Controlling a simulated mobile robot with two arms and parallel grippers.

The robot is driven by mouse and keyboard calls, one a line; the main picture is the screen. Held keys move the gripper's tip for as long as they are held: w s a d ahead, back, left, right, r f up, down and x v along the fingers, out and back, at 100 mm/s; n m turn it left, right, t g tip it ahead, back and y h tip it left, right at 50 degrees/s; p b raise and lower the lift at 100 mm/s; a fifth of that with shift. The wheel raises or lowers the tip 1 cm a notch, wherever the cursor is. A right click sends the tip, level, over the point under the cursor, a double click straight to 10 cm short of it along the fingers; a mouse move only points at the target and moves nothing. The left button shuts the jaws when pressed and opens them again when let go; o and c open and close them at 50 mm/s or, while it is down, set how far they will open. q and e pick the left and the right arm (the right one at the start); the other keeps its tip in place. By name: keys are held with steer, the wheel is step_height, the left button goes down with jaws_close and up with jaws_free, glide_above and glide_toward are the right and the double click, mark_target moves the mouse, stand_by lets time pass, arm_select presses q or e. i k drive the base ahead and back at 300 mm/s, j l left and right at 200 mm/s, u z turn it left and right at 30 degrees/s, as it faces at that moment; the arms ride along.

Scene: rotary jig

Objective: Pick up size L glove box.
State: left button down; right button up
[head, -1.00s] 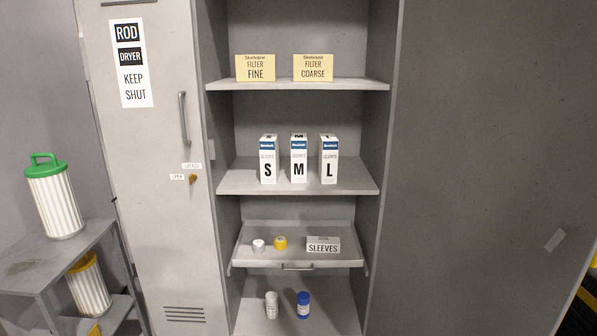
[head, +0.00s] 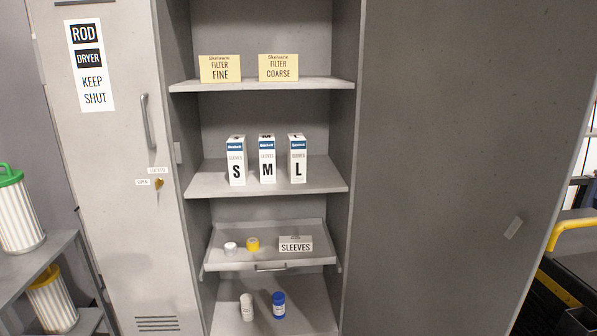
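The size L glove box (head: 298,160) is a white upright carton with a blue band and a black L. It stands on the second shelf (head: 325,178) of an open grey cabinet, rightmost in a row of three. The size M glove box (head: 267,160) stands just left of it, and the size S glove box (head: 236,162) stands left of that. Narrow gaps separate the boxes. Neither of my grippers shows in the head view.
Yellow filter boxes, fine (head: 220,69) and coarse (head: 278,68), stand on the shelf above. A pull-out tray (head: 270,258) below holds tape rolls and a sleeves box (head: 296,245). A grey door panel (head: 450,150) stands to the right. A rack with filter cartridges (head: 18,212) is at the left.

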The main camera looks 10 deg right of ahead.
mark_target(297, 143)
steer(key=i+j, duration=0.15)
steer(key=i, duration=0.7)
steer(key=i+j, duration=0.1)
steer(key=i, duration=0.75)
